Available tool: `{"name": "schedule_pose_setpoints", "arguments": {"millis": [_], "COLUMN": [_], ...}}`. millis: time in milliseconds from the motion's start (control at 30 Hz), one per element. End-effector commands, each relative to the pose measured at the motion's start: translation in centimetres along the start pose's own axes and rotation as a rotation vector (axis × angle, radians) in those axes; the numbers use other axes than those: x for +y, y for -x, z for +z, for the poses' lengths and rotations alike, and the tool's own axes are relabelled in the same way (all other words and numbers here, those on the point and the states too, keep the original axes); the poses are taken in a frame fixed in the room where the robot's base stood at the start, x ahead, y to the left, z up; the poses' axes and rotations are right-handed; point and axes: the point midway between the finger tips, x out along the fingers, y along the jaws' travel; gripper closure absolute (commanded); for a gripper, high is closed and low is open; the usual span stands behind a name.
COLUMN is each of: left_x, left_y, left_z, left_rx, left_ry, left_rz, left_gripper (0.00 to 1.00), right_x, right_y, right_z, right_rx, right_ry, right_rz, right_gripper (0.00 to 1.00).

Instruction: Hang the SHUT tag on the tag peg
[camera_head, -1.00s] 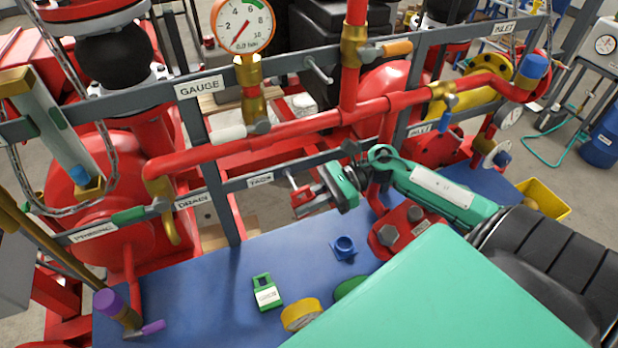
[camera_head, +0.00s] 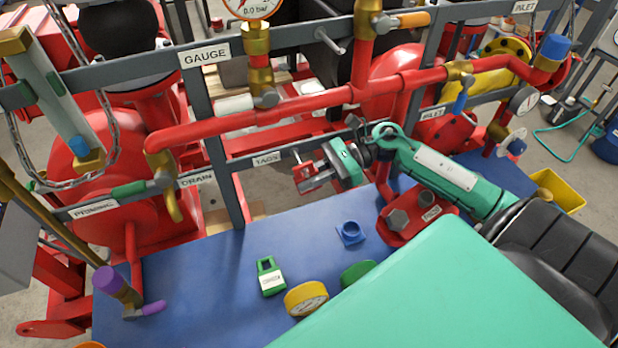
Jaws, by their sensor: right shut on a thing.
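My right gripper (camera_head: 308,178) hangs in front of the lower grey rail, just right of the TAGS label (camera_head: 267,158). It is shut on a small red and pale piece, taken as the SHUT tag (camera_head: 309,185); its lettering cannot be read and the jaws hide much of it. The tag peg (camera_head: 296,154) is a short pin on the rail beside the label, close above and behind the gripper's tip. Whether the tag touches the peg cannot be told. My left gripper is not in view.
A green padlock-shaped piece (camera_head: 270,278), a yellow-rimmed gauge (camera_head: 306,299) and a blue ring fitting (camera_head: 350,233) lie on the blue bench (camera_head: 215,290). Red pipe (camera_head: 250,118) runs above the rail.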

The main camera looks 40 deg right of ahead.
Motion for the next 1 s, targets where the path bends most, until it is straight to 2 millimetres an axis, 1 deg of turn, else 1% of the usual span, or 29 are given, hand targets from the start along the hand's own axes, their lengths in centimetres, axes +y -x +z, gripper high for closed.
{"name": "schedule_pose_setpoints", "arguments": {"millis": [467,500,600,867,1000], "left_x": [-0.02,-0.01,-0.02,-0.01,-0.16], "left_y": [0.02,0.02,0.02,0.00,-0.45], "left_z": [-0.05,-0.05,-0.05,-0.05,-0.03], "left_rx": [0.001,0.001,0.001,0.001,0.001], "left_ry": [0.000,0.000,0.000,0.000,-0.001], "left_rz": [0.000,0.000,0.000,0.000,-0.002], "left_gripper": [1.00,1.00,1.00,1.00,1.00], "right_x": [0.00,0.00,0.00,-0.01,-0.31], "right_y": [0.01,0.01,0.01,0.01,0.11], "right_z": [0.02,0.02,0.01,-0.01,-0.03], "right_rx": [0.000,0.000,0.000,0.000,0.001], "right_ry": [0.000,0.000,0.000,0.000,0.001], "right_rz": [0.000,0.000,0.000,0.000,0.000], "right_gripper": [1.00,0.78,0.61,0.61,0.61]}}
